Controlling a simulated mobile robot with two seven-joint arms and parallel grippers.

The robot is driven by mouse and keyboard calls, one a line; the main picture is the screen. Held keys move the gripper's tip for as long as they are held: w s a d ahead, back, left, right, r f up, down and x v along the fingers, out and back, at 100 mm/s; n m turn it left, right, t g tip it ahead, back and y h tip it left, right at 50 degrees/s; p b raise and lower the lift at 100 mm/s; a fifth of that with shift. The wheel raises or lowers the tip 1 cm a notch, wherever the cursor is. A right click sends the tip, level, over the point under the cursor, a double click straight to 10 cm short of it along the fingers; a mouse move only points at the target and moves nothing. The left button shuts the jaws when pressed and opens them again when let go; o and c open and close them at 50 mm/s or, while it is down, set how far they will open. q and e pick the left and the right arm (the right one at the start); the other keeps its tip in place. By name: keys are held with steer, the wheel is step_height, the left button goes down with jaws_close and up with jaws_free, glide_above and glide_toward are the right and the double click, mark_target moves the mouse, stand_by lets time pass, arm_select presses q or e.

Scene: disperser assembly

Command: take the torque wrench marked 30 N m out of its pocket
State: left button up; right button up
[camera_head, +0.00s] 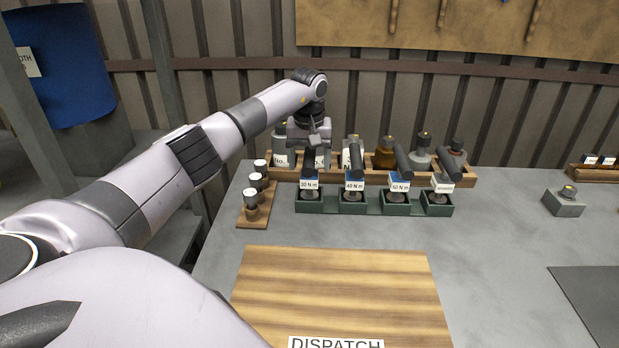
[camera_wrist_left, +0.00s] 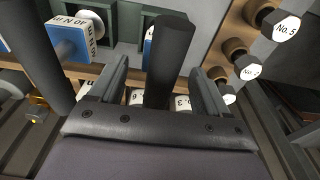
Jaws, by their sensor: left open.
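The torque wrench marked 30 N m (camera_head: 309,183) stands upright in the leftmost pocket of a green rack (camera_head: 326,208), with its dark handle up and a blue-and-white label below. My left gripper (camera_head: 311,146) is over this wrench. In the left wrist view, the open fingers of my left gripper (camera_wrist_left: 158,72) are on either side of the wrench's dark handle (camera_wrist_left: 170,45). Gaps show on both sides of the handle. The wrench's lower end is hidden in its pocket. My right gripper is not in view.
More wrenches marked 40 N m (camera_head: 355,183) and 60 N m (camera_head: 400,183), and another at the right, stand in the rack. Bottles (camera_head: 386,154) stand behind it. White-topped pieces (camera_head: 251,195) stand left on a wooden base. A wooden DISPATCH board (camera_head: 335,290) lies clear in front.

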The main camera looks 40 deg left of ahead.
arm_select(q)
steer(key=shift+w+f, duration=0.1)
steer(key=shift+f, duration=0.85)
steer(key=shift+a, duration=0.1)
steer(key=shift+c, duration=0.3)
jaws_close()
steer(key=shift+r, duration=0.1)
